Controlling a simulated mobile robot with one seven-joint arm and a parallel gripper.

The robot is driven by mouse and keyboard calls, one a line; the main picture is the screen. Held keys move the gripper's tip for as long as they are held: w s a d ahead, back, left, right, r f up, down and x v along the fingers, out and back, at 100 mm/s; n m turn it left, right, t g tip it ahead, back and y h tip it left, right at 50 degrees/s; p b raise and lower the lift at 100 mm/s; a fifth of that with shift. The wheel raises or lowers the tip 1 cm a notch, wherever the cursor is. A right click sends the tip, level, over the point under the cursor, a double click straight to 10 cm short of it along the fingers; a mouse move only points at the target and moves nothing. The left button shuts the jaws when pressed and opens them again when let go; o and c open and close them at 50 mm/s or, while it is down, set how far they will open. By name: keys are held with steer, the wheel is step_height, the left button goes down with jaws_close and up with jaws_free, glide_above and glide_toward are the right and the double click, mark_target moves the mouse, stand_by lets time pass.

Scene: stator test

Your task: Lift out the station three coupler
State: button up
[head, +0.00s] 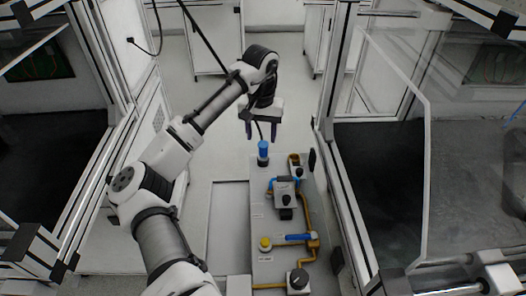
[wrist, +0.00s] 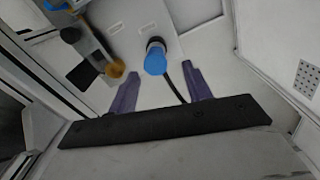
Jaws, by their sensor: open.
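A blue cylindrical piece (head: 263,148), which I take to be the coupler, stands upright near the far end of a grey panel (head: 258,192). It has a dark lower part. In the wrist view the blue piece (wrist: 155,62) appears just beyond and between the fingertips. My gripper (head: 262,136) is open, above and slightly beyond the blue piece in the head view. Its two purple fingers (wrist: 160,72) are apart with nothing held between them. I cannot read the station labels on the panel.
The panel carries orange pipes (head: 309,222), a grey block with a black knob (head: 286,194), a blue-handled valve (head: 298,238), a yellow button (head: 265,243) and a black dial (head: 298,279). A black cable (wrist: 176,88) passes near the fingers. Framed glass enclosures stand left and right.

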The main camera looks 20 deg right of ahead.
mark_target(263, 144)
steer(key=shift+s+d+f+p, duration=0.15)
steer(key=shift+f+p, duration=0.1)
steer(key=shift+f, duration=1.15)
steer(key=shift+s+d+f+p, duration=0.15)
steer(key=shift+f+p, duration=0.1)
steer(key=shift+f, duration=1.1)
steer(key=shift+w, duration=0.1)
steer(key=c, duration=1)
steer(key=shift+r, duration=0.1)
